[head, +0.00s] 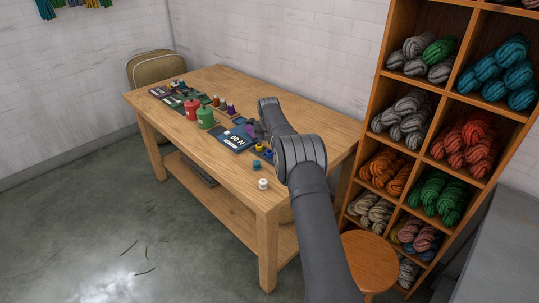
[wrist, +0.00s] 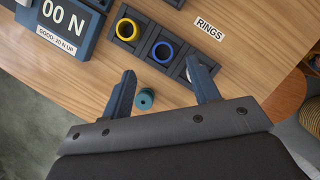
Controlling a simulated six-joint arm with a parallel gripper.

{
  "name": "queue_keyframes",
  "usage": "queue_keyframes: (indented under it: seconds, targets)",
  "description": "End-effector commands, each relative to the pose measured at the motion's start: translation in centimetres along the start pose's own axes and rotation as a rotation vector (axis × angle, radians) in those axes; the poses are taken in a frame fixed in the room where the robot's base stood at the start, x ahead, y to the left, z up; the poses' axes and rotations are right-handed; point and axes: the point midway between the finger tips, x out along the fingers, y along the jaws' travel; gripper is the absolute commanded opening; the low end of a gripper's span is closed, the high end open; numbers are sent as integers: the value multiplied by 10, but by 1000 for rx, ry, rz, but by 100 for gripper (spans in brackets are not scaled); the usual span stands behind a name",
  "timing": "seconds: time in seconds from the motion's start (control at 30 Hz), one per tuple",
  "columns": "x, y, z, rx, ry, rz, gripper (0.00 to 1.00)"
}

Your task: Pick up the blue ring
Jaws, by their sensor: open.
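The blue ring (wrist: 162,51) lies in the middle square dark compartment of a small holder (wrist: 144,40) in the wrist view. A small blue spot (head: 268,153) near the table's front edge in the head view looks like it. My gripper (wrist: 161,66) is open and empty, its two fingers spread. In the picture the blue ring is just beyond the gap between the fingertips; how high they are above it I cannot tell. A yellow ring (wrist: 127,29) lies in the compartment to the left. A pale ring to the right is partly hidden by my right finger.
A teal spool (wrist: 146,98) shows between my fingers. A "RINGS" label (wrist: 209,29) lies beside the holder. A blue force gauge (wrist: 65,20) reading "00 N" stands to the left. A white spool (head: 263,184) stands near the table's (head: 225,84) front corner.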

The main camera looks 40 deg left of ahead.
Motion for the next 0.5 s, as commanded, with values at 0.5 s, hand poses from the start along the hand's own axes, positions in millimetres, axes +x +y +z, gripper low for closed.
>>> queue_keyframes:
  seconds: [0.5]
  targets:
    - [53, -3, -8, 1, 0, 0, 55]
